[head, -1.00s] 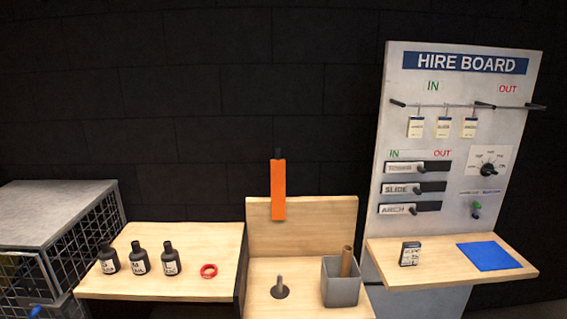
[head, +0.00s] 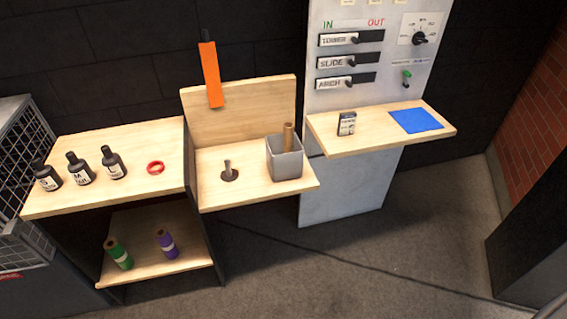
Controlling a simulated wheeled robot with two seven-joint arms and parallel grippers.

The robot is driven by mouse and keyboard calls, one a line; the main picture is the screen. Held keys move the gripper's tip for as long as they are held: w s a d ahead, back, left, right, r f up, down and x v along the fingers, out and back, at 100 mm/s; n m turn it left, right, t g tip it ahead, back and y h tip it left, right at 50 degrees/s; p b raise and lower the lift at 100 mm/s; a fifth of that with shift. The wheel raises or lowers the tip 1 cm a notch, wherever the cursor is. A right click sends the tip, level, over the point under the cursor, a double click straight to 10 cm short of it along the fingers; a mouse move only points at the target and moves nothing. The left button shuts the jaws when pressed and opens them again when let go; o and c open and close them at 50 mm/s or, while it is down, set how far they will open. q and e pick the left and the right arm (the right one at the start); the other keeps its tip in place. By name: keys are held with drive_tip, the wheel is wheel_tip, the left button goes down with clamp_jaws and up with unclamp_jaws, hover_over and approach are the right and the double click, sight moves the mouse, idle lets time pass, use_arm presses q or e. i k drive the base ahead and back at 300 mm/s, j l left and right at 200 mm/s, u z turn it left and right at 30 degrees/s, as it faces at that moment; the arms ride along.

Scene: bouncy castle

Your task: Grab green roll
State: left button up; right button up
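The green roll (head: 119,254) stands on the lower shelf (head: 150,274) of the wooden bench at the left, tilted in the picture. It has a pale label band around its middle and a brown core showing at its top. A purple roll (head: 167,243) stands to its right on the same shelf. Neither of my grippers is in the head view.
Above the rolls, the bench top (head: 105,190) carries several black bottles (head: 80,169) and a red ring (head: 155,168). A wire cage (head: 25,190) stands left. A grey bin (head: 284,157) stands on the middle bench. Open floor (head: 340,260) lies in front.

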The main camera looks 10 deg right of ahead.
sight(119, 255)
drive_tip(key=u, duration=1.1)
drive_tip(key=i+j+z, duration=0.2)
drive_tip(key=j, duration=0.2)
drive_tip(key=i+j+z, duration=0.15)
drive_tip(key=i+j, duration=0.15)
drive_tip(key=j, duration=0.1)
